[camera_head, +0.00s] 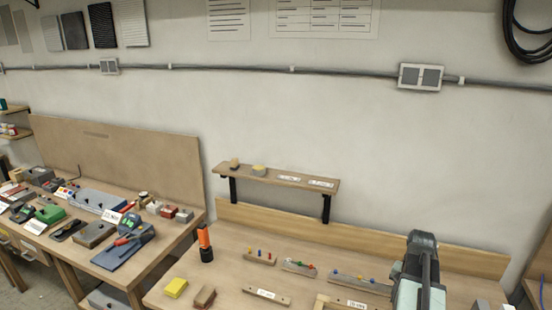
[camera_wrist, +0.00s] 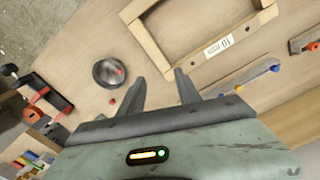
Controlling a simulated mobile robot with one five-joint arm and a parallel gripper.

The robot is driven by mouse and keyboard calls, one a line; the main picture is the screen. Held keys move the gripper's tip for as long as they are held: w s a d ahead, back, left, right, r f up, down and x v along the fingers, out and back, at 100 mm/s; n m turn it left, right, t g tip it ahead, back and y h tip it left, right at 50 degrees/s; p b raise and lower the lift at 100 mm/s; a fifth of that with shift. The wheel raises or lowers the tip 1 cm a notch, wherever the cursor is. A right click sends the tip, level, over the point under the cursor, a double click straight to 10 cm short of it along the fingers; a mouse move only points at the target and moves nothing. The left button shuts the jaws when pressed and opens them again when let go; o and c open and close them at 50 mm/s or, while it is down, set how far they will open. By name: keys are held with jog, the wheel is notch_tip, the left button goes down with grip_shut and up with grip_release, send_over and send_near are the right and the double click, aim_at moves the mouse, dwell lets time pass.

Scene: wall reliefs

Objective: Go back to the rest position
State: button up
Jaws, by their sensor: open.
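My gripper (camera_wrist: 158,90) is open and empty in the wrist view, its two dark fingers apart above the wooden workbench (camera_wrist: 80,45). A round metal dish (camera_wrist: 108,73) lies just beyond the left finger, with a small red piece (camera_wrist: 112,101) beside it. A wooden frame (camera_wrist: 139,36) with a white label lies ahead of the fingers. In the head view my arm rises at the lower right over the same workbench (camera_head: 225,270); the fingertips are hidden there.
A wall shelf (camera_head: 275,177) holds two small blocks and labels. An orange and black cylinder (camera_head: 205,243), a yellow block (camera_head: 176,287) and peg strips (camera_head: 300,267) stand on the bench. A second bench (camera_head: 180,232) with tools is at left. Wall sockets (camera_head: 421,77) are above.

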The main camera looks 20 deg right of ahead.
jog(key=w+a+f+n+b, duration=0.1)
jog(key=w+a+n, duration=0.1)
jog(key=w+a, duration=0.35)
jog(key=w+a+f+n, duration=0.1)
jog(key=w+a, duration=0.2)
jog(key=a, duration=0.6)
jog(key=w+a+f+n+b, duration=0.1)
jog(key=a+n, duration=0.7)
jog(key=a, duration=1.7)
jog(key=shift+a+f+n+b, duration=0.3)
jog(key=shift+f+b, duration=0.2)
jog(key=shift+b, duration=0.2)
